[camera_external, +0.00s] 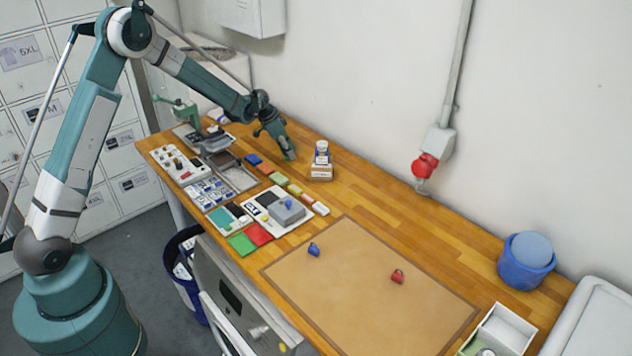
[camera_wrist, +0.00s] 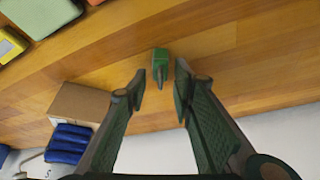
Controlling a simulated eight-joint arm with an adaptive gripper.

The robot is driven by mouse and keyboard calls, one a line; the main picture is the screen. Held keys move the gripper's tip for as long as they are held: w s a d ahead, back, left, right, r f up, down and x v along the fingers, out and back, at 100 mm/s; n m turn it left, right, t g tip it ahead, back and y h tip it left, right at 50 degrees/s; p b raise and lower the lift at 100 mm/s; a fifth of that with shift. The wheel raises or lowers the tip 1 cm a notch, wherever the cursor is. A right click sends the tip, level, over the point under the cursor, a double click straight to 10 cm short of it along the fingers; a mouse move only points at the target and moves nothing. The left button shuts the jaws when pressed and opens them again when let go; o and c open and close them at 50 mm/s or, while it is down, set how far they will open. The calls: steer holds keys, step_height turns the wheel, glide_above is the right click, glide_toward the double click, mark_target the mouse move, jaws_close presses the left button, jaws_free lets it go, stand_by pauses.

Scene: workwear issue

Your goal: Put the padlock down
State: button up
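In the wrist view, a small green padlock (camera_wrist: 160,57) with a grey shackle pointing toward me is on the wooden table, just beyond my fingertips. My gripper (camera_wrist: 160,82) is open, with a finger on each side and a visible gap to the padlock; neither finger appears to touch it. In the external view, my gripper (camera_external: 289,153) is low over the back of the table, left of a small cardboard box; the padlock is hard to tell from the green fingers there. A blue padlock (camera_external: 314,249) and a red padlock (camera_external: 398,276) lie on the brown mat (camera_external: 350,310).
Coloured blocks (camera_external: 279,179) line the table in front. A blue tub (camera_external: 526,262) stands at right. Bare wood (camera_external: 390,210) lies right of the box, along the wall.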

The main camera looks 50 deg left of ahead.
steer(key=shift+r, duration=0.2)
stand_by(0.3)
steer(key=v, duration=1.2)
stand_by(0.7)
steer(key=shift+d, duration=0.1)
